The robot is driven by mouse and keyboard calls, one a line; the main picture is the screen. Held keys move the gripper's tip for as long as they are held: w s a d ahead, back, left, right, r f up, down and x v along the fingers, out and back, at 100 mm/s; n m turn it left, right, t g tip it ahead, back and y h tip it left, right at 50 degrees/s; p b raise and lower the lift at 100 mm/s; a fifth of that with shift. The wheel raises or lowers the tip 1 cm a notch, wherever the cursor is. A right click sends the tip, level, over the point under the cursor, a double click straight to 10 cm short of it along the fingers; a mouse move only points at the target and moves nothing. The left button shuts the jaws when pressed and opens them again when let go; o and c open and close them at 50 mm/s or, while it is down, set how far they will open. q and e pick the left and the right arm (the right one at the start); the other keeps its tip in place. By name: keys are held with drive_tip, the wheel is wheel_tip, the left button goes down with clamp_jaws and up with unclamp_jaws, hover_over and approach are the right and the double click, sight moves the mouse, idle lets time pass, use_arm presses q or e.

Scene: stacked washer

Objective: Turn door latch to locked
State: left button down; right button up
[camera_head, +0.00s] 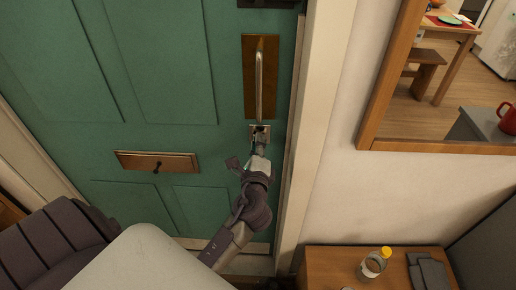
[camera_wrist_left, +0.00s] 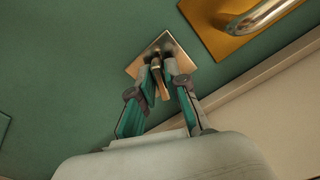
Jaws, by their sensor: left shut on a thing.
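The green door (camera_head: 155,65) fills the left and middle of the head view. The door latch (camera_head: 260,129), a small square metal plate with a thumb-turn, sits below the long pull handle. My left gripper (camera_head: 259,143) reaches up to it from below. In the left wrist view the latch plate (camera_wrist_left: 184,57) is near the top middle. My left gripper (camera_wrist_left: 163,72) is shut on the latch's thumb-turn (camera_wrist_left: 158,72) between its two fingertips. The fingers partly cover the knob, so its exact angle is hard to tell. My right gripper is not in view.
The pull handle (camera_head: 259,84) on its brass plate is just above the latch. A mail slot (camera_head: 157,161) is lower left. The white door frame (camera_head: 315,110) runs close on the right. A wooden cabinet (camera_head: 325,265) with a jar (camera_head: 373,264) stands lower right.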

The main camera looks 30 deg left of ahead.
use_arm(q)
drive_tip(key=n+b, duration=0.2)
drive_tip(key=n, duration=0.3)
drive_tip(key=shift+f, duration=0.15)
drive_tip(key=shift+b, duration=0.3)
idle(0.3)
